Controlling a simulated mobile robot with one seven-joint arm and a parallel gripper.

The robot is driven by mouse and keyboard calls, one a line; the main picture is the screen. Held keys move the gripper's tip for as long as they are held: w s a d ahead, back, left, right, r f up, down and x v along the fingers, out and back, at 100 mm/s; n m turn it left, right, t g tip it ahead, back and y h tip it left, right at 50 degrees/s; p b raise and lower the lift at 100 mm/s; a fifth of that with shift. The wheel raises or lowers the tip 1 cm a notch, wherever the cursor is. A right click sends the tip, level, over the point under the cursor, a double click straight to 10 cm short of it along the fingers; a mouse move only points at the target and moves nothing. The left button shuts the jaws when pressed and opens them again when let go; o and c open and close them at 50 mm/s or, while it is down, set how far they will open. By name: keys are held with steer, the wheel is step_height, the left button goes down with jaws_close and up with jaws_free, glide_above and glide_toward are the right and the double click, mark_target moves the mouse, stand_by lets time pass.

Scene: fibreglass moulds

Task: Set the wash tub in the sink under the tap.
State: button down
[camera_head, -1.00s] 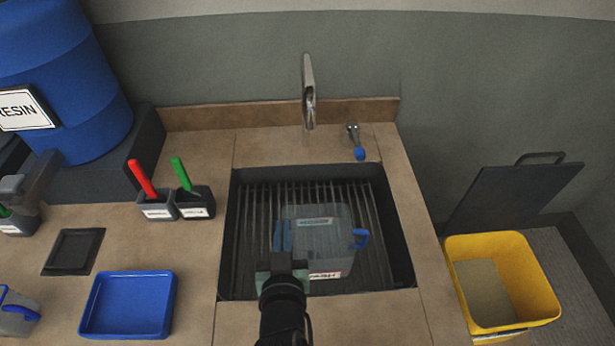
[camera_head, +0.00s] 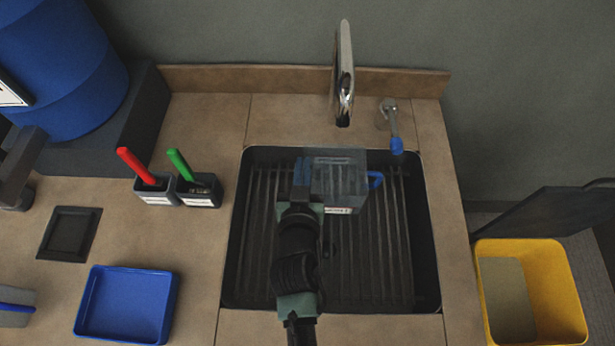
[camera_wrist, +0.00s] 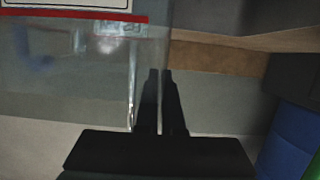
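The wash tub (camera_head: 340,180) is a clear box with a white label and blue handles. It shows over the back part of the dark sink (camera_head: 430,250), its top overlapping the sink's back rim. I cannot tell whether its bottom touches the ribbed floor. The chrome tap (camera_head: 344,75) stands behind it, its spout end just beyond the tub's back edge. My gripper (camera_head: 302,192) is shut on the tub's left handle side. In the wrist view, my fingers (camera_wrist: 163,100) are close together beside the clear wall; the gripped part is hidden.
A blue-tipped tap lever (camera_head: 396,143) stands right of the tap. Left of the sink are two grey pots with red (camera_head: 136,165) and green (camera_head: 181,165) handles, and a blue tray (camera_head: 127,305). A yellow bin (camera_head: 535,290) is at right.

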steer(key=shift+w+f+b, duration=0.1)
steer(key=shift+f+b, duration=0.55)
steer(key=shift+f, duration=1.5)
steer(key=shift+f, duration=0.25)
steer(key=c, duration=1)
jaws_free()
steer(key=shift+r, duration=0.1)
steer(key=shift+c, duration=0.2)
steer(key=shift+r, duration=0.25)
steer(key=b+v, duration=0.2)
steer(key=v, duration=1)
